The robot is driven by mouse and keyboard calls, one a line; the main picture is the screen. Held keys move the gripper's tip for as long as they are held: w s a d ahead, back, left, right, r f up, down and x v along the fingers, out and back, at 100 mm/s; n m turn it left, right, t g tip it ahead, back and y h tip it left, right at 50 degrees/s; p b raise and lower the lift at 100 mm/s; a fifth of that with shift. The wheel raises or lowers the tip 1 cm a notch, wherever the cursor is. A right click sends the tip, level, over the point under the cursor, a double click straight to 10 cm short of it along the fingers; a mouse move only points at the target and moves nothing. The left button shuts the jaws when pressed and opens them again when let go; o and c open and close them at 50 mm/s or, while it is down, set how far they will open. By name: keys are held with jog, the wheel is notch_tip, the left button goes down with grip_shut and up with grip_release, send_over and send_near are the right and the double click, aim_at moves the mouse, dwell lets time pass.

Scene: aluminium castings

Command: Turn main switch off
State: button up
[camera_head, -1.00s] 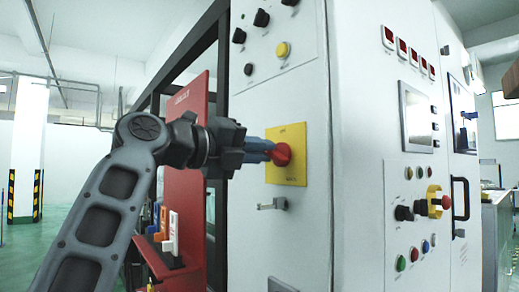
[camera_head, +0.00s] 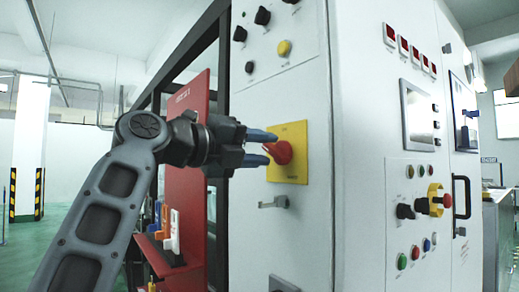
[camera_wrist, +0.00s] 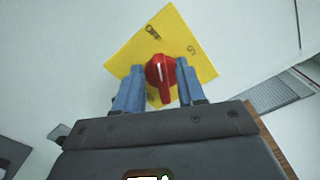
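The main switch is a red rotary knob (camera_head: 284,153) on a yellow plate (camera_head: 295,170) on the white cabinet front. In the wrist view the red knob (camera_wrist: 160,75) sits between the two blue fingers, with a gap on each side. Its raised grip runs along the line between the fingers, roughly toward the gripper. The yellow plate (camera_wrist: 200,66) shows "OFF" printed at its upper part and another mark, seemingly "ON", to the right. My gripper (camera_head: 271,148) is open at the knob, its fingertips just short of or beside it, holding nothing.
A small metal latch handle (camera_head: 273,203) is just below the yellow plate. Black knobs and a yellow button (camera_head: 284,48) are above. A red panel (camera_head: 187,150) stands left, behind my arm. A panel with a yellow-ringed red button (camera_head: 447,201) is to the right.

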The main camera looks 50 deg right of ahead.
jog(key=b+v, duration=0.1)
jog(key=v, duration=0.6)
jog(key=shift+a, duration=0.4)
jog(key=shift+w, duration=0.1)
